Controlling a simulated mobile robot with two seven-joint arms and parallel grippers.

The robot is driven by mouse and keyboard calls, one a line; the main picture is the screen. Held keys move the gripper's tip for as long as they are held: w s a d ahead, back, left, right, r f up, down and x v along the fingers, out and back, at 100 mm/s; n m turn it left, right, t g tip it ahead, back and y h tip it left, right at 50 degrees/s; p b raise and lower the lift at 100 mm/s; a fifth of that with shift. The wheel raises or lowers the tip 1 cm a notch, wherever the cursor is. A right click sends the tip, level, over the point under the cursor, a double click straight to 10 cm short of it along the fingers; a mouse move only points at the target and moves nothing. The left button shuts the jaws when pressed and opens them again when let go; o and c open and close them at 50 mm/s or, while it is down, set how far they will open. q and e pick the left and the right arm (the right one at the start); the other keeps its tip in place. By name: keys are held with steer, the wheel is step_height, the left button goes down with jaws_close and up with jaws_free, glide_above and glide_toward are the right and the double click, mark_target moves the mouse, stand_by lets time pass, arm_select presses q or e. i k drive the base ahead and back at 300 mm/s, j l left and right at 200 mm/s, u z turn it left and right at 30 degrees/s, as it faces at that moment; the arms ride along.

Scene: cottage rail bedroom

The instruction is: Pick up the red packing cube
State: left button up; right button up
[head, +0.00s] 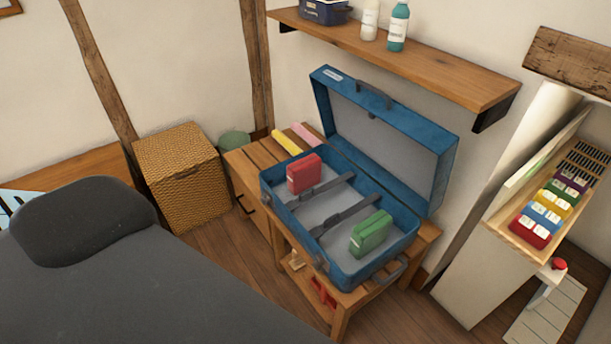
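A red packing cube (304,174) stands in the left part of an open blue suitcase (345,283), by a grey strap. A green packing cube (371,233) stands in the suitcase's right part, past a second strap. Another red block (530,232) with white labels lies at the front of a row of coloured ones on the wooden shelf at the right. Neither of my grippers is in the head view.
The suitcase lies on a slatted wooden bench (247,157), its lid (385,130) raised against the wall. Yellow and pink rolls (287,142) lie on the bench's left. A wall shelf (400,58) hangs above. A wicker basket (183,175) and a grey bed (110,285) are at left.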

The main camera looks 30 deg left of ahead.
mark_target(303, 174)
steer(key=j+z, duration=0.25)
steer(key=j, duration=0.8)
steer(key=j+z, duration=0.2)
steer(key=j, duration=0.9)
steer(key=j+z, duration=0.25)
steer(key=j, duration=0.8)
steer(key=i, duration=0.35)
